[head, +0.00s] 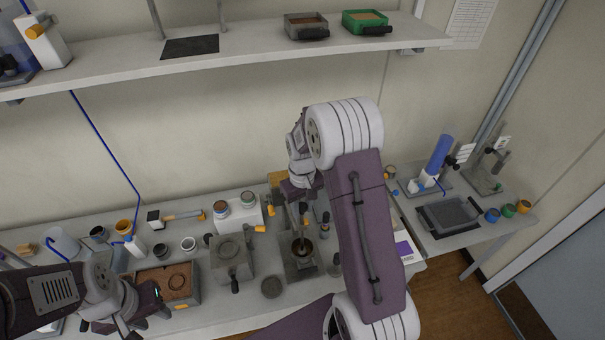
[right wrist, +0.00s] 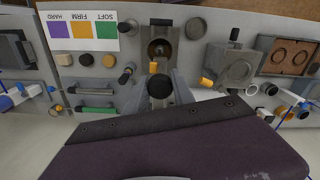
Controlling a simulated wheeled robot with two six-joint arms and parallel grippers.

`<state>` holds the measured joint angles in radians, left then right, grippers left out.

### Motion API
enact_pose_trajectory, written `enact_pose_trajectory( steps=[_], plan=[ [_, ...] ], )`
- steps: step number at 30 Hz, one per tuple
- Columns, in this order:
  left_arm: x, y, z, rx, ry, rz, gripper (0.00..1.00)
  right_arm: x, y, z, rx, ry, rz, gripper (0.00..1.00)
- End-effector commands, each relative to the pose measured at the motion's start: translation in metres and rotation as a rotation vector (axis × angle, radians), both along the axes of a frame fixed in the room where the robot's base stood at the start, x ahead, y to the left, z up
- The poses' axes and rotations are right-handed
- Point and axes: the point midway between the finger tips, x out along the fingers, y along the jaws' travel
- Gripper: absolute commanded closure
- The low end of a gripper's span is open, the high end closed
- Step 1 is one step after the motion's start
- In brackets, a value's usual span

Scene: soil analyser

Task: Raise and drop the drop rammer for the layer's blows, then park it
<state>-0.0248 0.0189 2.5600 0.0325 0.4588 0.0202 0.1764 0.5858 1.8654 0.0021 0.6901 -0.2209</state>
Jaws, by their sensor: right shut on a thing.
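The drop rammer (head: 302,232) stands as a thin upright rod over a round mould (head: 302,247) on a grey base plate. In the right wrist view its dark round top (right wrist: 160,86) shows between my fingers, with the mould (right wrist: 159,48) behind it. My right gripper (head: 299,205) is shut on the rammer's upper part. Whether the rammer's foot touches the soil is hidden. My left gripper (head: 143,314) hangs at the lower left by the soil box; its finger gap is unclear.
A soil box (head: 158,283) with a ring and a grey block (head: 232,260) with an orange handle stand left of the mould. A dark disc (head: 271,287) lies in front. A colour card (right wrist: 83,30) lies beside the mould. A shelf (head: 240,60) runs above.

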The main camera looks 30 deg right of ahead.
Motion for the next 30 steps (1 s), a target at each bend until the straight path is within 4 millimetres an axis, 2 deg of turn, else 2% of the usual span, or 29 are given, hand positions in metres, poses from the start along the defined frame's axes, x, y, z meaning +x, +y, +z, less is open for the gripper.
enact_pose_trajectory(
  steps=[5, 25, 30],
  plan=[
    [0.0, 0.0, 0.01, 0.0, 0.0, 0.0, 0.64, 0.0, -0.001, 0.01, -0.002, 0.0, 0.002, 1.0],
    [0.0, 0.0, 0.084, 0.0, 0.0, 0.0, 0.64, 0.001, -0.001, 0.095, -0.003, -0.004, 0.002, 1.0],
    [0.0, 0.0, 0.088, 0.0, 0.0, 0.0, 0.64, 0.001, -0.001, 0.101, -0.003, -0.004, 0.002, 1.0]
  ],
)
